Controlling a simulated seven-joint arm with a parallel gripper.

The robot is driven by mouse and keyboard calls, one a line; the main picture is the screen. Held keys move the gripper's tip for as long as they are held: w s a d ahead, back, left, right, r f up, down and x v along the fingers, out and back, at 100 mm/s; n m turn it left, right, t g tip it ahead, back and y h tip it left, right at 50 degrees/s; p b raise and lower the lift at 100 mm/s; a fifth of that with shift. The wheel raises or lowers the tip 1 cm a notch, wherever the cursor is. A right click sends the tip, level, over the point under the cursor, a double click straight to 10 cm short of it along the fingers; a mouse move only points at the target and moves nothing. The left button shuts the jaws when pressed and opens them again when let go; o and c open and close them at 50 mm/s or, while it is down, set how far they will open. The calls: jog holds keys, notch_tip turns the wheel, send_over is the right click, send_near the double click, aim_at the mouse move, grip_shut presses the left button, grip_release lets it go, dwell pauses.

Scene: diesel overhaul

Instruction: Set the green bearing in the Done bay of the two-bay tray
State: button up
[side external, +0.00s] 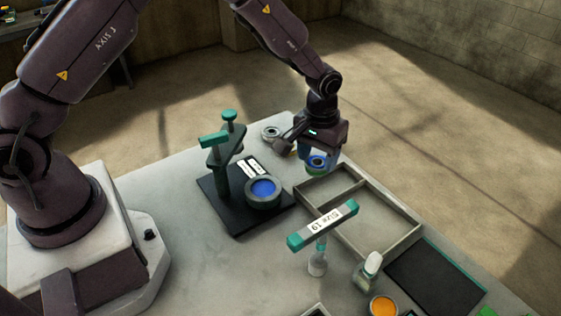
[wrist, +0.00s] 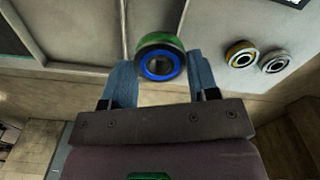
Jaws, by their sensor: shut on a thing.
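The green bearing (side external: 316,169), with a blue inner face, is in my gripper (side external: 318,160). The wrist view shows the bearing (wrist: 160,60) between the two blue fingers (wrist: 160,78), which are shut on it. My gripper holds it above the table, near the far left corner of the two-bay tray (side external: 411,239). The tray has grey walls and a divider, with a narrower bay on the left and a wider one on the right. Both bays look empty in the side view. I cannot read a Done label on the tray. The tray's walls (wrist: 88,70) also show in the wrist view.
A grey bearing (side external: 271,132) and a yellow bearing (wrist: 240,54) lie behind my gripper. A teal-clamped stand (side external: 218,210) with a blue-centred ring (side external: 263,190) stands left. A "Size 19" teal bar (side external: 322,224), bottle (side external: 367,270) and orange-filled cup (side external: 383,306) are in front.

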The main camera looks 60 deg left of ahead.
jog(key=w+d+r, duration=0.1)
jog(key=w+r, duration=0.2)
jog(key=w, duration=0.1)
jog(key=shift+n, duration=0.3)
jog(key=shift+s+d+f, duration=0.1)
jog(key=shift+f, duration=4.7)
jog(key=shift+f, duration=0.2)
jog(key=o, duration=1.2)
jog(key=shift+o, duration=0.2)
notch_tip(320, 180, up, 7)
